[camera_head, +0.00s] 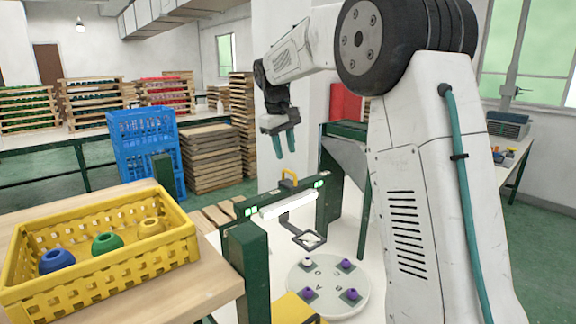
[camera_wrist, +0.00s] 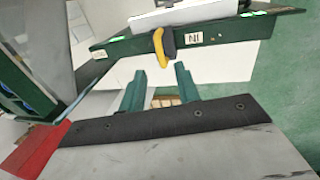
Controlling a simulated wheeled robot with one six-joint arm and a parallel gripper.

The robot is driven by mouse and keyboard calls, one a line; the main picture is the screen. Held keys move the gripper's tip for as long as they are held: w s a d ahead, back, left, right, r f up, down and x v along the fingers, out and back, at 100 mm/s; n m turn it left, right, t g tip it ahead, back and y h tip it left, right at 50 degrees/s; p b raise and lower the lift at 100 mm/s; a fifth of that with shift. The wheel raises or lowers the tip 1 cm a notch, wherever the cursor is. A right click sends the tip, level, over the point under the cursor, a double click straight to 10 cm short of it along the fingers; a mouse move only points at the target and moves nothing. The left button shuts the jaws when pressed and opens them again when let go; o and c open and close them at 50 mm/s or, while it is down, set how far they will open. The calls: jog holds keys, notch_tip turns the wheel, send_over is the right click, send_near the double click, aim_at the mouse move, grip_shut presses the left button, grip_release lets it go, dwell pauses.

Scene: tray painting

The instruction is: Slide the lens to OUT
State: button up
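The lens (camera_head: 309,239) is a small square dark frame on an arm, hanging above the round white tray. In the wrist view the yellow handle (camera_wrist: 165,42) is beside a white IN label (camera_wrist: 194,38); no OUT label is readable. My gripper (camera_head: 285,152) is above the handle and apart from it, its teal fingers pointing down. In the wrist view the fingers of my gripper (camera_wrist: 160,69) are spread with nothing between them, and the handle lies beyond their tips.
The round tray (camera_head: 328,292) holds several small pieces, mostly purple, on dark squares. A white lamp bar (camera_head: 288,206) and green posts (camera_head: 247,262) frame it. A yellow crate (camera_head: 110,265) with blue, green and yellow pots stands at left. The air around my gripper is clear.

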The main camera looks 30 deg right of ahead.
aim_at(288, 172)
jog(key=f, duration=0.3)
jog(key=d+f, duration=0.1)
jog(key=f, duration=0.1)
jog(key=shift+w+f, duration=0.1)
jog(key=shift+f, duration=0.3)
grip_shut()
